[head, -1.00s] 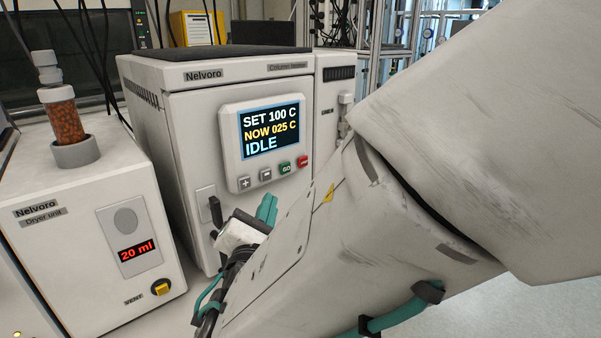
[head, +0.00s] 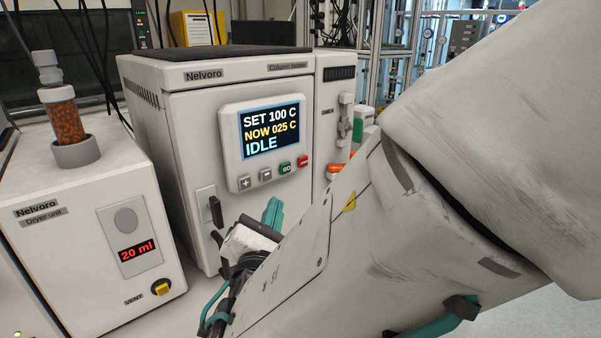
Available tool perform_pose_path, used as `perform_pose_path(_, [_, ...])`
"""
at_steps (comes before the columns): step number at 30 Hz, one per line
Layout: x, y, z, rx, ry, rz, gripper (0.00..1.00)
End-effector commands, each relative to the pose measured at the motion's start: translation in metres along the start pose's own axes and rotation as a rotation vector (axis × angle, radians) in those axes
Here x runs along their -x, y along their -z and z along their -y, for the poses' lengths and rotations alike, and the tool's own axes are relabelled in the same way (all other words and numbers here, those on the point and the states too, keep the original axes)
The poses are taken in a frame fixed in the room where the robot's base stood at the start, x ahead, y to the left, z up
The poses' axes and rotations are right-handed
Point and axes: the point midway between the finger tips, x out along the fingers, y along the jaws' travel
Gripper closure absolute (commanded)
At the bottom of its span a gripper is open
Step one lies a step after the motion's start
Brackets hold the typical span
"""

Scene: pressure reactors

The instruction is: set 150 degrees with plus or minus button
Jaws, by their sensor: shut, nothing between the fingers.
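The column heater (head: 190,130) is a white Nelvoro box in the middle of the head view. Its display (head: 269,131) reads SET 100 C, NOW 025 C, IDLE. Below the display are a grey plus button (head: 245,183), a grey minus button (head: 265,175), a green GO button (head: 285,168) and a red button (head: 303,161). My gripper (head: 273,211), with teal fingers, is shut and empty. In the picture it shows below the buttons, in front of the heater's lower front, apart from the plus and minus buttons. My arm covers the lower right of the view.
A Nelvoro dryer unit (head: 75,235) stands at left, showing 20 ml, with a yellow VENT knob (head: 161,288) and a column of brown beads (head: 64,122) on top. A black door handle (head: 216,212) is on the heater front, left of my gripper. Racks stand behind.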

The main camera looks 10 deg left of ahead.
Motion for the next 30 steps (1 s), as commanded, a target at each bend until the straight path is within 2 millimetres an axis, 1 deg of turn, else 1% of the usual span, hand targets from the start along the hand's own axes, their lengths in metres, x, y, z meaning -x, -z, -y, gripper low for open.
perform_pose_path(6, [-0.023,0.016,-0.017,-0.002,0.000,0.002,1.00])
perform_pose_path(12, [-0.039,0.028,-0.028,0.000,0.001,0.002,1.00])
perform_pose_path(18, [-0.046,0.033,-0.033,-0.001,0.000,0.002,1.00])
perform_pose_path(30, [-0.047,0.033,-0.034,-0.001,-0.001,0.001,1.00])
